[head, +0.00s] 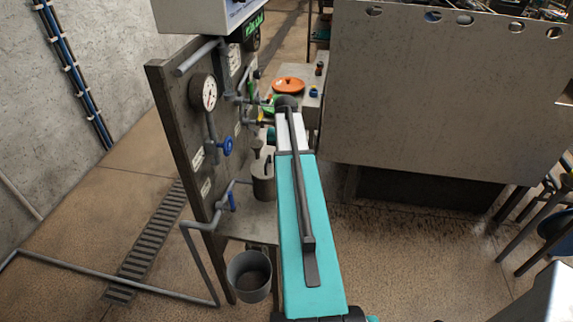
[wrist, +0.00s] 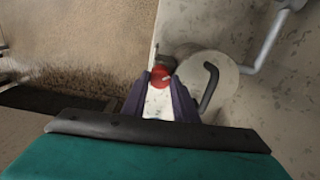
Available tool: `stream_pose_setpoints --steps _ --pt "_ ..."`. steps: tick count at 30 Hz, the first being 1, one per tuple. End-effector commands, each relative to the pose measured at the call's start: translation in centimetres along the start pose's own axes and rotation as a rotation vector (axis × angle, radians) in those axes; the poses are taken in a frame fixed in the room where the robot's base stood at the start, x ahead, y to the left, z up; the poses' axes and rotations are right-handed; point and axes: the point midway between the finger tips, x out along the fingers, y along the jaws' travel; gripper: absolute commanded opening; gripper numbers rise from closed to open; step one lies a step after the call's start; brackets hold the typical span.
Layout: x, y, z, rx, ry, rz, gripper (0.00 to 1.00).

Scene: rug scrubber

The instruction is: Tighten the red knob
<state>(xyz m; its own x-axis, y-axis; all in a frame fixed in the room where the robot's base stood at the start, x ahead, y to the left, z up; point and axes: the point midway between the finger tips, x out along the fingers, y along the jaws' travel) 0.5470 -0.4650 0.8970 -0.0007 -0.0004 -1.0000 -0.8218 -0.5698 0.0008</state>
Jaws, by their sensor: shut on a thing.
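The red knob (wrist: 160,75) shows in the wrist view between the tips of my gripper's two purple fingers. My gripper (wrist: 161,84) is shut on it. The knob is partly covered by the fingers, and a grey metal part shows just beyond it. In the head view my teal arm link reaches forward along the right side of the panel, and it hides the gripper and the red knob. I cannot tell from these views how far the knob is turned.
A dark upright panel (head: 180,130) carries a gauge (head: 203,93), pipes and blue valve handles (head: 226,146). A lidded metal pot (head: 263,186) stands close left of my arm. A grey bucket (head: 249,286) is below. A large metal housing (head: 440,100) fills the right.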

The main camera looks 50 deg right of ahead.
Motion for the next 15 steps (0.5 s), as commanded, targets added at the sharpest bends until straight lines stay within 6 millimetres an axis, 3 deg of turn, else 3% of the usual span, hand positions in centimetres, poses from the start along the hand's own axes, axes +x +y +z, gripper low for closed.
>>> stream_pose_setpoints --steps 15 --pt "-0.13 -0.4 -0.15 -0.483 0.007 -0.006 0.04"
